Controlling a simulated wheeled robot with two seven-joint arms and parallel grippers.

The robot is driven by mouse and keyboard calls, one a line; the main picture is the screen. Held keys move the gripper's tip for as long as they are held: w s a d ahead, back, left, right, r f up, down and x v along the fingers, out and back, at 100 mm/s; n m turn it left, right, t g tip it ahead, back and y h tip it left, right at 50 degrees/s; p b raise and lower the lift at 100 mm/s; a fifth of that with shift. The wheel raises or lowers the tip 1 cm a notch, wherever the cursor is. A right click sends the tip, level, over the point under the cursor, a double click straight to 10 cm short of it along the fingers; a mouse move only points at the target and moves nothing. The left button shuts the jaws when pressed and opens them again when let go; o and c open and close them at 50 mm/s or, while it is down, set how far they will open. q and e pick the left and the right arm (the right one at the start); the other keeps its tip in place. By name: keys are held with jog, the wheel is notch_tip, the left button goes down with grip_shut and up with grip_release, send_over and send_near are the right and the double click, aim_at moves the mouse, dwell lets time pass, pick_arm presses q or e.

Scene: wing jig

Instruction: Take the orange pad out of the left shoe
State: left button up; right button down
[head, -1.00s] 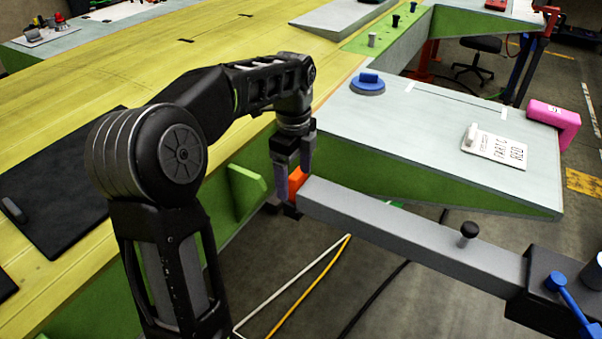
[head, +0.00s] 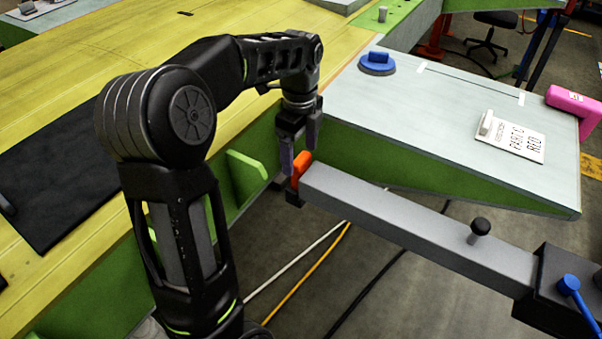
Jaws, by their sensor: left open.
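The orange pad (head: 301,166) sits upright at the left end of the grey bar (head: 400,222), above a small dark holder (head: 293,196) that looks like the shoe. Its lower part is hidden by the bar and holder. My left gripper (head: 297,165) points down from above with its fingers apart at the pad. One finger is to the left of the pad and the other is behind or above it. I cannot tell whether either finger touches it. My right gripper is not in view.
The grey-topped wing panel (head: 440,115) with green sides lies just behind the bar. A black knob (head: 480,226) stands on the bar, and a black block with a blue lever (head: 568,285) is at its right end. Cables lie on the floor below.

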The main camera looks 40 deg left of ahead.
aim_at(301, 168)
pick_arm(q)
jog(key=shift+w+d+f+p, duration=0.1)
jog(key=shift+f+p, duration=0.45)
jog(key=shift+f, duration=2.1)
jog(key=c, duration=1.5)
